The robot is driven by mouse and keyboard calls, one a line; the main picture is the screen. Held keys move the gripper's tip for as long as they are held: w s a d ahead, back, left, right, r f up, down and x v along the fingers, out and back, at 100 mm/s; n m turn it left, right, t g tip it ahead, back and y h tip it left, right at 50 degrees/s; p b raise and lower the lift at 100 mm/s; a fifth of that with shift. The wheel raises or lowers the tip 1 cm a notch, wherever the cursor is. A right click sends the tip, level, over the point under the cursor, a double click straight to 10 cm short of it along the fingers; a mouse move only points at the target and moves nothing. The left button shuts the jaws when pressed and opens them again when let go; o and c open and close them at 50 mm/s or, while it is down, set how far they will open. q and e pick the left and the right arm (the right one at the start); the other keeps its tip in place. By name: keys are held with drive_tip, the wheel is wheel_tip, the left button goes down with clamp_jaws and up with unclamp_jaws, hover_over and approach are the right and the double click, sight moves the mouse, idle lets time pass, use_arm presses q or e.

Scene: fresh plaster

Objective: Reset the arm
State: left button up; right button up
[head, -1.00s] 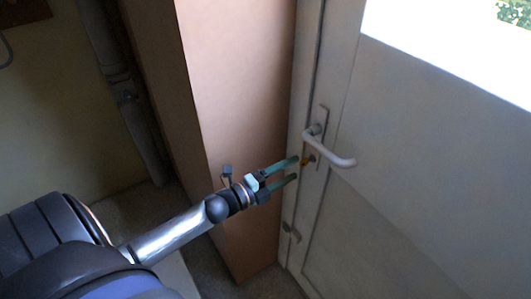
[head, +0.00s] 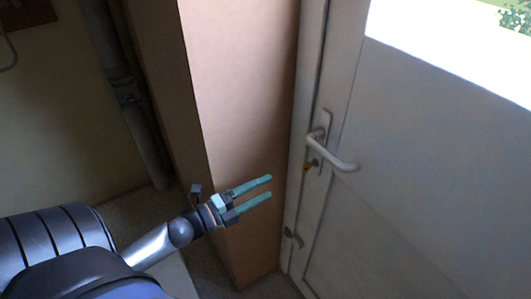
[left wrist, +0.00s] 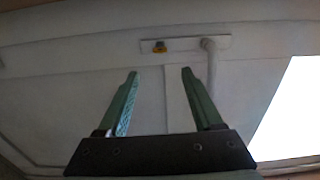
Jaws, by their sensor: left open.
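My left gripper (head: 271,188) is open and empty, with two green fingers held apart in front of the tan wall column. In the left wrist view the fingers (left wrist: 159,72) are spread with nothing between them, and they point toward the door. My left arm comes in from the lower left of the head view. The white door (head: 400,190) stands to the right of the gripper. Its white lever handle (head: 340,163) and a small yellow key or lock piece (head: 310,165) are apart from the fingertips. My right gripper is not in view.
The tan column (head: 240,110) stands behind the gripper, beside the door frame. A grey pipe (head: 135,100) runs down the wall at left. A bright window (head: 460,45) fills the door's upper part. A small lower fitting (head: 294,237) sits on the door edge.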

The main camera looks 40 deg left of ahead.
use_arm(q)
drive_tip(key=s+d+f+n+g+y, duration=0.1)
drive_tip(key=s+d+f+n+g, duration=0.2)
drive_tip(key=s+d+f+n, duration=0.3)
drive_tip(key=s+d+f+n+g+y, duration=0.2)
drive_tip(key=s+d+f+n+g, duration=0.2)
drive_tip(key=f+n, duration=0.8)
drive_tip(key=s+d+n, duration=0.1)
drive_tip(key=s+d, duration=0.1)
drive_tip(key=d, duration=0.1)
drive_tip(key=shift+d+n+g+p, duration=0.2)
drive_tip(key=shift+n+g+p, duration=0.1)
drive_tip(key=shift+f, duration=0.1)
